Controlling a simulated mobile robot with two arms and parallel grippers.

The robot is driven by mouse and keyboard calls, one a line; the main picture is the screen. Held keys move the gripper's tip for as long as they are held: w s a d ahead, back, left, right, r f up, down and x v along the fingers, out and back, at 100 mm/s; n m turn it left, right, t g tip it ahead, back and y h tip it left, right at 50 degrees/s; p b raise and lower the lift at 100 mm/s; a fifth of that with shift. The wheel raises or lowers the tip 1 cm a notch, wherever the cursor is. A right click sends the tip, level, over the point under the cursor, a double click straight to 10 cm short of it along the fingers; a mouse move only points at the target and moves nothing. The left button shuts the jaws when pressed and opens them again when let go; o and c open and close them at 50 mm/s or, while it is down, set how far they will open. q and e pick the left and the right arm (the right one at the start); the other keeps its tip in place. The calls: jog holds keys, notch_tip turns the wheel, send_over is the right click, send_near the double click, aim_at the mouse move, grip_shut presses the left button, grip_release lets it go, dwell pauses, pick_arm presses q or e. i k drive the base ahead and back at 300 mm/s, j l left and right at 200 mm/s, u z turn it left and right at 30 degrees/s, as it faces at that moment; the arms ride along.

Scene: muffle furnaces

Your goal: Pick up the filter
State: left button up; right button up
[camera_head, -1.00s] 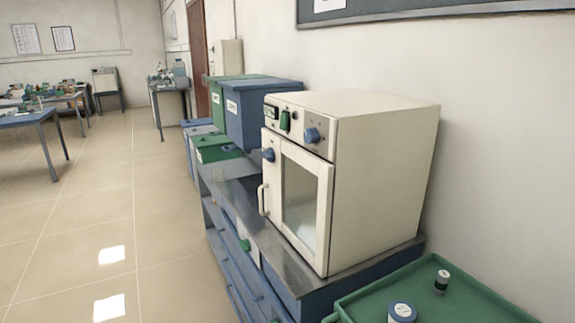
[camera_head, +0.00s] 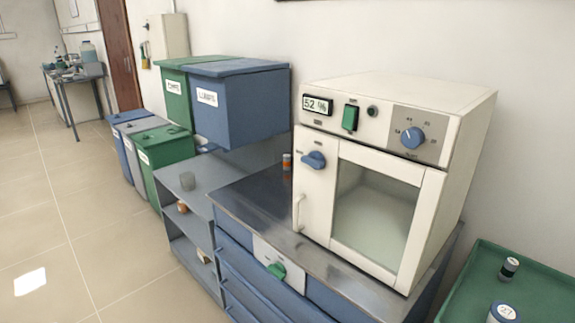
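I cannot tell any object for certain as the filter. A small orange-and-grey cylinder (camera_head: 286,162) stands on the metal cabinet top (camera_head: 262,203), left of the cream muffle furnace (camera_head: 395,185). The furnace door is shut. Neither of my grippers shows in the head view. A green tray (camera_head: 548,292) at the lower right holds a small black-and-white cylinder (camera_head: 508,268) and a blue-and-white round container (camera_head: 503,313).
A blue bin (camera_head: 240,105) and a green bin (camera_head: 174,95) hang on the wall above the shelf unit. Lidded green and blue bins (camera_head: 165,152) stand on the floor beside it. Open tiled floor (camera_head: 70,220) lies to the left. A table (camera_head: 75,80) stands far back.

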aim_at(286, 162)
jog(key=i+j+z, duration=0.35)
jog(key=j, duration=0.25)
jog(key=i+j+z, duration=0.15)
jog(key=j, duration=0.15)
jog(key=i+j+z, duration=0.15)
jog(key=j, duration=0.2)
jog(key=i+j+z, duration=0.2)
jog(key=j, duration=0.15)
jog(key=j+z, duration=0.15)
jog(key=j, duration=0.2)
jog(key=k+j+u, duration=0.1)
jog(key=j+u, duration=0.15)
jog(key=j, duration=0.55)
jog(key=j+u, duration=0.25)
jog(key=j, duration=0.5)
